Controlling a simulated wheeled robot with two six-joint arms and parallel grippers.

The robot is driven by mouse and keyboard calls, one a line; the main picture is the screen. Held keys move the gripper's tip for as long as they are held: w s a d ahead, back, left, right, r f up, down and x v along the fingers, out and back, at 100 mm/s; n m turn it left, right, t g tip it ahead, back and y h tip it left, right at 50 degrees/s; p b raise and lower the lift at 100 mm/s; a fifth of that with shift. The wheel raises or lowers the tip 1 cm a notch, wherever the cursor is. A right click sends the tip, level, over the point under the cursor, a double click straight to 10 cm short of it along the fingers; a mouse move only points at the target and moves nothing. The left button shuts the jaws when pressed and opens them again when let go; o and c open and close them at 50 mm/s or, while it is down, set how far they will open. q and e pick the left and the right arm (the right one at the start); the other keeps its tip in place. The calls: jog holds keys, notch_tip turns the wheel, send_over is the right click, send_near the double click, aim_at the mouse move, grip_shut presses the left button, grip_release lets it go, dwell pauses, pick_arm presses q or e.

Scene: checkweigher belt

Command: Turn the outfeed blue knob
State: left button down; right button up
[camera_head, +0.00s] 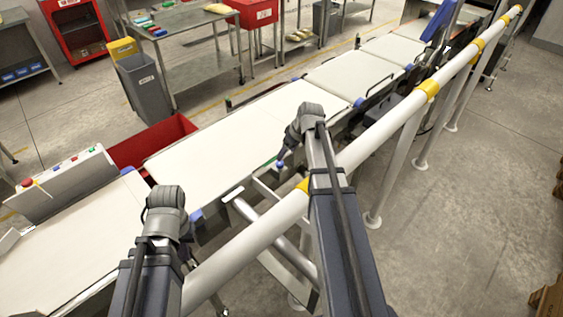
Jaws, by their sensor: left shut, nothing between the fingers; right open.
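Several small blue knobs sit along the belt frame. One blue knob (280,164) is at the near edge of the middle belt, just below the fingers of my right gripper (284,156). My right gripper is open and points down; the picture is too small to tell whether it touches that knob. Other blue knobs are at the near belt's corner (127,171), the near side (196,215) and further along the belt (358,102). I cannot tell which is the outfeed one. My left arm shows at the lower left, but its gripper fingers are hidden.
A long rail (260,222) with yellow bands runs along the near side of the belt (215,165), under my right arm. A control box (70,185) with a red button stands at the left. A red bin (150,140) is behind the belt.

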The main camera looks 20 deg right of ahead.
aim_at(280, 163)
jog(key=shift+b+x, duration=3.6)
jog(key=shift+x, duration=0.35)
jog(key=shift+s, duration=0.1)
jog(key=shift+r, duration=0.1)
jog(key=shift+c, duration=0.4)
grip_shut()
